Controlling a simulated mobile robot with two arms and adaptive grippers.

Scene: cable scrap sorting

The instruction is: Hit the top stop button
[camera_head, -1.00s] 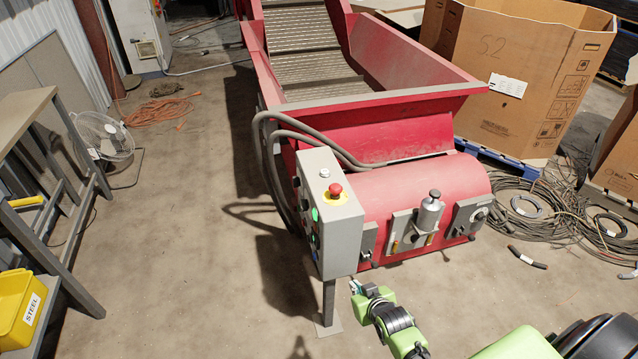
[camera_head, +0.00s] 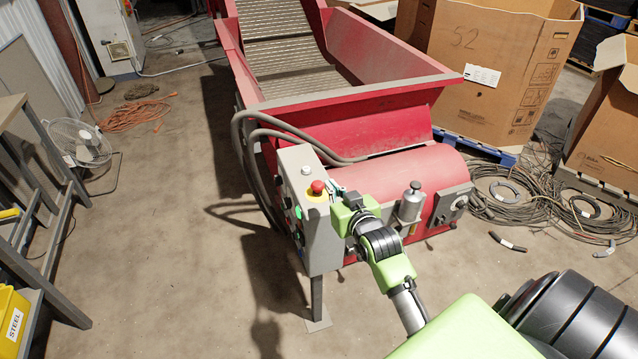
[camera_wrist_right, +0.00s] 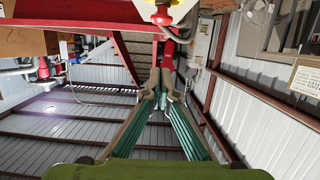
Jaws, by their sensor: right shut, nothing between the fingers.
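The red stop button (camera_head: 318,187) sits on a yellow base on the top face of the grey control box (camera_head: 322,232). It also shows at the top edge of the wrist view (camera_wrist_right: 161,16). My right gripper (camera_head: 337,188) is beside the button, just to its right in the head view, over the box's right edge. In the wrist view its fingers (camera_wrist_right: 163,78) are shut together with nothing between them, and the button shows beyond and above the tips. They look apart from the button. My left gripper is not in view.
The red conveyor hopper (camera_head: 350,105) stands behind the box, with grey hoses (camera_head: 262,133) looping close to it. A metal cylinder (camera_head: 411,203) stands right of my arm. A large cardboard box (camera_head: 480,60) and cable coils (camera_head: 520,200) lie right.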

